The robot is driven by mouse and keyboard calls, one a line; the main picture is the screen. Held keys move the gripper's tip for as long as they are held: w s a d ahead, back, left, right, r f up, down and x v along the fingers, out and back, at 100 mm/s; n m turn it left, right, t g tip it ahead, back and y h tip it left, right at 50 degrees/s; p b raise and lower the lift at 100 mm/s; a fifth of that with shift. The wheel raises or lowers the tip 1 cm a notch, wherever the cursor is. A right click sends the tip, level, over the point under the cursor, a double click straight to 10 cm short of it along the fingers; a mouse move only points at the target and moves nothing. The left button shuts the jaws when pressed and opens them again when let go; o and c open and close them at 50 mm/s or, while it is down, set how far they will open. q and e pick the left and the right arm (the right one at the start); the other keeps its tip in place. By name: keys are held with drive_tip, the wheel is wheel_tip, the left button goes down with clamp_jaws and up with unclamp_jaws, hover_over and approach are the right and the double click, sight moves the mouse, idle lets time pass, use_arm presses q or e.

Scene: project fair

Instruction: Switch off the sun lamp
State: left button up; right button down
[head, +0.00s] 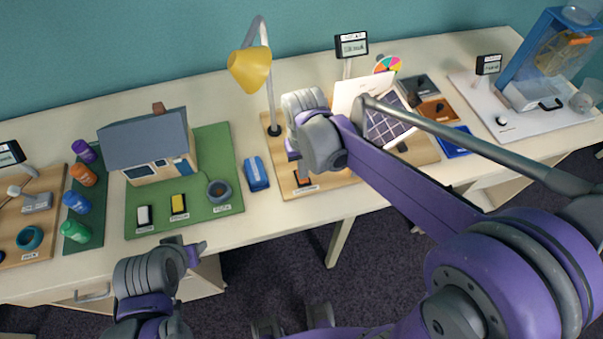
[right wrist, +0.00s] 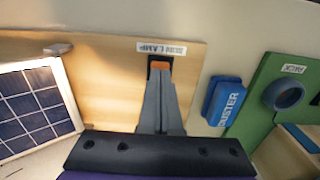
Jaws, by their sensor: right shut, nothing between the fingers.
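The sun lamp has a yellow shade (head: 251,70) on a grey bent pole and stands on a wooden board (head: 336,183). I cannot tell whether it is lit. Its switch (head: 303,180) is a black housing near the board's front edge. In the right wrist view the switch shows an orange rocker (right wrist: 160,64) beside a label reading LAMP. My right gripper (right wrist: 158,76) is shut and empty, its tips at the rocker; contact is unclear. In the head view its wrist hides its fingers. My left gripper (head: 197,248) is at the table's front edge, its opening unclear.
A solar panel (head: 385,130) stands right of the switch. A blue duster (head: 256,173) lies left of the board, beside a green board (head: 215,145) with a model house (head: 148,148). A blue tray (head: 455,142) lies further right.

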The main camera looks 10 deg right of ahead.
use_arm(q)
drive_tip(key=shift+s+f+b, duration=0.2)
drive_tip(key=shift+f+b, duration=0.25)
drive_tip(key=shift+f, duration=0.2)
use_arm(e)
drive_tip(key=shift+f, duration=0.75)
use_arm(q)
drive_tip(key=shift+r, duration=0.1)
use_arm(e)
drive_tip(key=shift+r+p, duration=1.9)
drive_tip(key=shift+r, duration=1.65)
use_arm(q)
drive_tip(key=r, duration=0.1)
drive_tip(key=w+r, duration=0.1)
drive_tip(key=r, duration=0.1)
drive_tip(key=w+r, duration=0.1)
drive_tip(key=r, duration=0.1)
use_arm(e)
drive_tip(key=s+d+f+t, duration=0.1)
drive_tip(key=s+d+t, duration=0.4)
drive_tip(key=s, duration=0.7)
drive_tip(key=shift+d+t, duration=0.4)
drive_tip(key=shift+d, duration=0.4)
